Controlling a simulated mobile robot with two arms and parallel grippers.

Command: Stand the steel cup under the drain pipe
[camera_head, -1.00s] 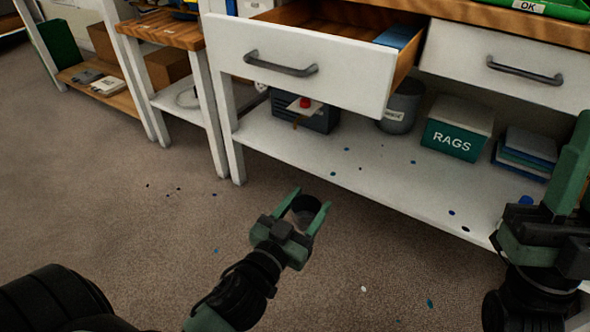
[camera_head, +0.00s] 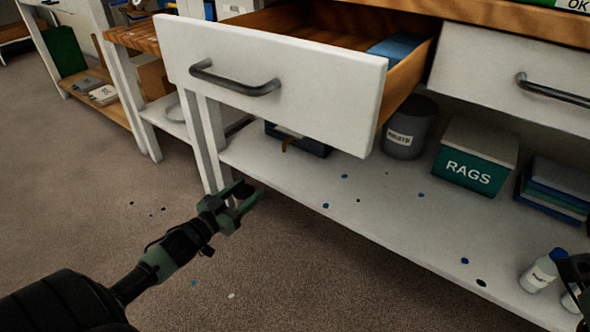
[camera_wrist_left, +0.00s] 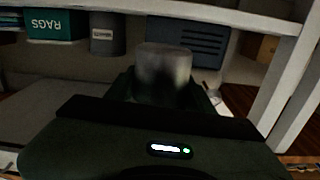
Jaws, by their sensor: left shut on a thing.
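My left gripper (camera_head: 243,199) is shut on the steel cup (camera_head: 244,191), just in front of the lower shelf's front edge at its left end. In the left wrist view the cup (camera_wrist_left: 163,70) is a dull grey cylinder between the fingers; that view is upside down. A dark louvred unit (camera_head: 300,140) stands on the shelf beyond the cup, partly hidden by the open drawer; it also shows in the left wrist view (camera_wrist_left: 207,45). I cannot make out a drain pipe. Of my right arm only a dark part shows at the right edge; its fingers cannot be made out.
The open drawer (camera_head: 270,70) juts out above the shelf (camera_head: 330,185). A grey waste bin (camera_head: 408,130), a RAGS box (camera_head: 475,160), blue books (camera_head: 553,190) and a white bottle (camera_head: 540,272) stand on the shelf. A table leg (camera_head: 211,140) is close to the left gripper.

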